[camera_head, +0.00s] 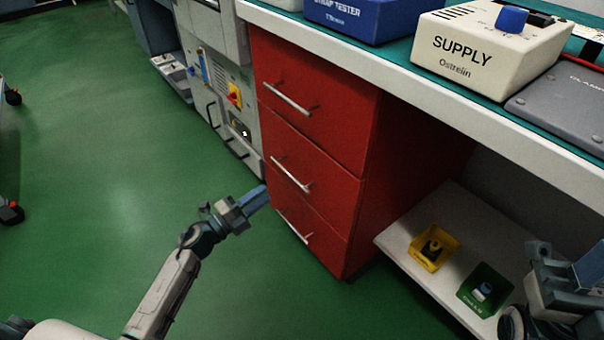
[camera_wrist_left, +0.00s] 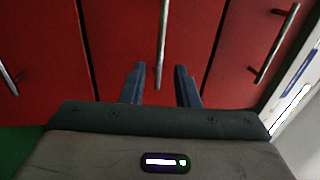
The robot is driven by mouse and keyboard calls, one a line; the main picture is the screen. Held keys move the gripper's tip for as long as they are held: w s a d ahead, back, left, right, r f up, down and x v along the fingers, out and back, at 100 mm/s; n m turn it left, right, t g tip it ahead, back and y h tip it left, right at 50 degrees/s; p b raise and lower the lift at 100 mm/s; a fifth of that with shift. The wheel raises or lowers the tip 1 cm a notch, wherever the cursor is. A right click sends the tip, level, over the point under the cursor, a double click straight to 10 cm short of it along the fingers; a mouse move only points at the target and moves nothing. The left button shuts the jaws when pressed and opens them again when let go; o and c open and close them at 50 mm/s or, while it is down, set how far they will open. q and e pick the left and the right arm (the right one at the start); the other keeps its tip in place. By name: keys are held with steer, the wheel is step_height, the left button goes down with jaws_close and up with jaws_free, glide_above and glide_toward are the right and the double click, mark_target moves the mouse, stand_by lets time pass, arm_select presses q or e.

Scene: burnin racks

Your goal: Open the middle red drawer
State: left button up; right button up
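The red drawer unit (camera_head: 340,130) stands under the bench with three stacked drawers, all shut. The middle red drawer (camera_head: 325,160) has a silver bar handle (camera_head: 290,174). In the left wrist view the middle drawer (camera_wrist_left: 120,40) fills the centre, and its handle (camera_wrist_left: 162,45) runs upright in the picture. My left gripper (camera_head: 257,197) is in front of the unit, just left of and below the middle handle. In the left wrist view its fingers (camera_wrist_left: 160,86) are apart, with the handle's end between them in the picture; contact is not visible. My right gripper (camera_head: 575,268) is at the lower right, partly cut off.
The top handle (camera_head: 288,98) and bottom handle (camera_head: 294,226) lie above and below. A white bench edge (camera_head: 450,95) overhangs right, carrying a supply box (camera_head: 490,50). A low shelf (camera_head: 400,240) holds yellow (camera_head: 432,248) and green (camera_head: 485,290) bins.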

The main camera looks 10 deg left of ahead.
mark_target(290, 173)
arm_select(q)
steer(key=b+x, duration=0.1)
steer(key=x, duration=0.9)
steer(key=shift+w+d+r, duration=0.1)
steer(key=shift+w+d, duration=0.05)
jaws_close()
